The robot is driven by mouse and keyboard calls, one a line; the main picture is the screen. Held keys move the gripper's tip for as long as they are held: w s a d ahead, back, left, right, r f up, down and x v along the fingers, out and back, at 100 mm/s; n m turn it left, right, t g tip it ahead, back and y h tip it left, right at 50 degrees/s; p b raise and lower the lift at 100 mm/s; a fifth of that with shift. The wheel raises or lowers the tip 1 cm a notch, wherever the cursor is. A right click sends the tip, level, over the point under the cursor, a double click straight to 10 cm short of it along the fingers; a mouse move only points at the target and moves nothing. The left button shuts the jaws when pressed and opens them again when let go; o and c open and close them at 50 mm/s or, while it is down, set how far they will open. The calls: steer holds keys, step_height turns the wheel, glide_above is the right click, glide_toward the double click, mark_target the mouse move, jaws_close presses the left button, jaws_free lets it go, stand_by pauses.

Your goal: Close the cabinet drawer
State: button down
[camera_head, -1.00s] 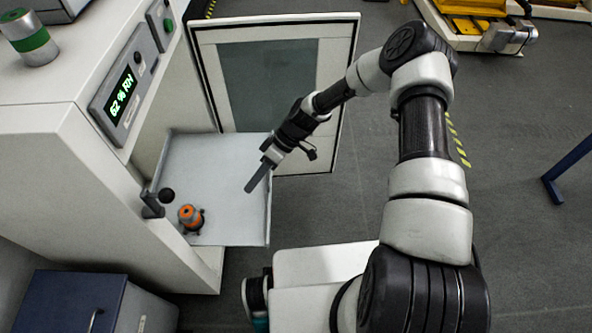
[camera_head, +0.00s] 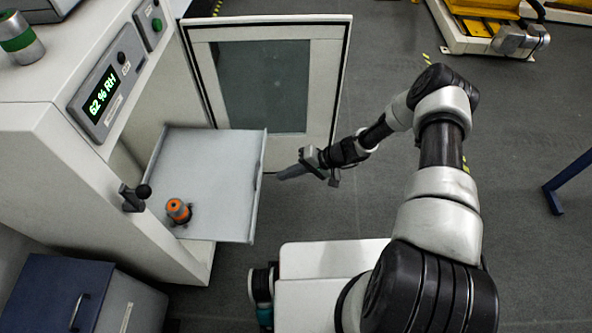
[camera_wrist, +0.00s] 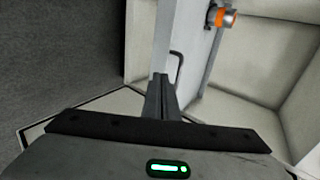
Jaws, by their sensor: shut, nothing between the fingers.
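The cabinet drawer (camera_head: 215,165) is a flat light-grey tray that stands pulled out of the white cabinet (camera_head: 70,165). An orange and dark object (camera_head: 178,211) sits on it near its front left corner. In the wrist view the drawer's edge (camera_wrist: 178,30) runs up from my fingers, with a dark handle (camera_wrist: 176,66) on it and the orange object (camera_wrist: 222,17) beyond. My gripper (camera_head: 281,176) is shut and empty, just right of the drawer's outer edge. Whether the fingertips touch the drawer, I cannot tell.
The framed glass door (camera_head: 265,85) stands open behind the drawer. A black-knobbed latch (camera_head: 136,197) juts from the cabinet's front. A blue-topped cabinet (camera_head: 60,290) stands at the lower left. The grey floor (camera_head: 385,50) to the right is mostly clear.

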steer(key=a, duration=0.6)
steer(key=shift+w+f, duration=0.3)
steer(key=shift+f, duration=0.15)
steer(key=shift+a, duration=0.2)
